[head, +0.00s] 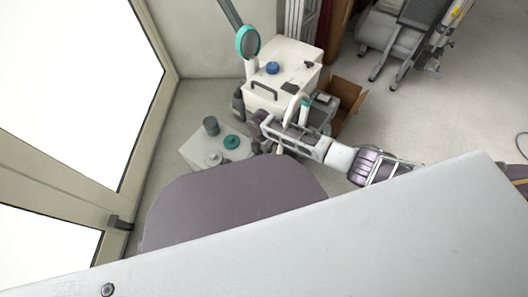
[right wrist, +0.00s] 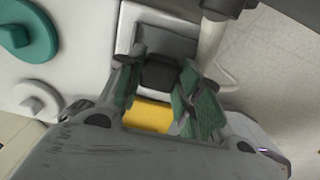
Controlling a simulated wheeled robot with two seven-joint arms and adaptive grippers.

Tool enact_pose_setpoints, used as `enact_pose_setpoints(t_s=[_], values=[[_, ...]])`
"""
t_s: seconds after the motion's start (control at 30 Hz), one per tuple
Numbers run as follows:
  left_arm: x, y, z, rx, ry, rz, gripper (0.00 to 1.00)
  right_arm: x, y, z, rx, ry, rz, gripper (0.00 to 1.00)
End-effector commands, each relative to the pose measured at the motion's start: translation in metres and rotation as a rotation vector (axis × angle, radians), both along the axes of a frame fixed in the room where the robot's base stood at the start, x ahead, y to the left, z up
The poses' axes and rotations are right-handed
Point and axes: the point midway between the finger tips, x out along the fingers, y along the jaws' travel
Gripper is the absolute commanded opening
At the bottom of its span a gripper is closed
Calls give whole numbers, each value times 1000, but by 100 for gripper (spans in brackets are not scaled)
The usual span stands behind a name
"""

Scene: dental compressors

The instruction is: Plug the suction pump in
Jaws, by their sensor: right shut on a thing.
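My right gripper (head: 262,130) reaches in from the right, between a tall white unit (head: 290,62) with a blue knob and a low white unit (head: 198,150) with teal and white knobs. In the right wrist view its green-padded fingers (right wrist: 158,98) are shut on a dark plug-like piece (right wrist: 159,72). That piece lies against a grey recessed panel (right wrist: 165,42) in a white frame; I cannot tell whether it is inserted. Which unit is the suction pump is unclear. My left gripper is not in view.
A pale hose or cable (right wrist: 209,42) runs close to the right finger. A cardboard box (head: 347,98) stands right of the tall unit. A window (head: 85,85) is at left, and a chair-like device (head: 405,35) at the back right. Floor is free between them.

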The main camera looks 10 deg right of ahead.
Motion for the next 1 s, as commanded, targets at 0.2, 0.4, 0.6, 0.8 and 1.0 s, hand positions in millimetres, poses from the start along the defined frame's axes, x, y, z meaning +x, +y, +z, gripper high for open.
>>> enact_pose_setpoints(t_s=[0.2,0.4,0.6,0.8,1.0], values=[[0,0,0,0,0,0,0,0,0,0,0,0,0,14],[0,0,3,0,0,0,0,0,0,1,0,0,0,14],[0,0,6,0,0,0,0,0,0,1,-1,1,0,14],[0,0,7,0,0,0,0,0,0,0,0,0,0,14],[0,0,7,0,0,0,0,0,0,0,0,0,0,14]])
